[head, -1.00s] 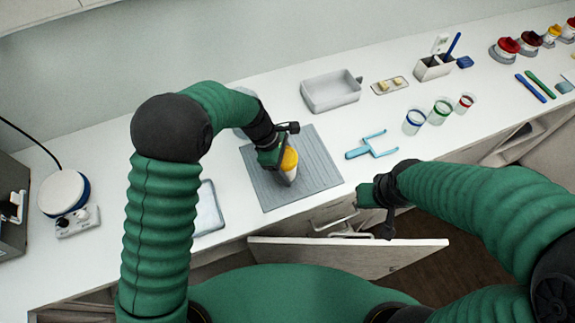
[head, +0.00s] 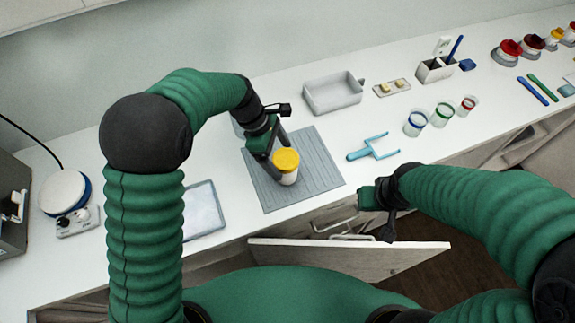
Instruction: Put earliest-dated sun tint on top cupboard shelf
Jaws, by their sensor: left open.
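A white jar with a yellow lid (head: 286,162) stands upright on the grey ribbed mat (head: 322,176). No date on it can be read from here. My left gripper (head: 270,151) is open just to the left of the jar, its fingers close to the lid; whether they touch it I cannot tell. My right gripper (head: 371,198) is by the counter's front edge, right of the mat, with nothing visible in it; its fingers do not show clearly. More jars, with red (head: 507,51) and yellow (head: 553,36) lids, stand at the far right. No cupboard shelf is clearly visible.
An open door (head: 350,257) juts out below the counter's front edge. A grey tray (head: 333,94), a blue fork-shaped tool (head: 372,147), several ringed cups (head: 441,114) and a pale flat tray (head: 203,211) lie around the mat. A hotplate-like device (head: 64,192) stands left.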

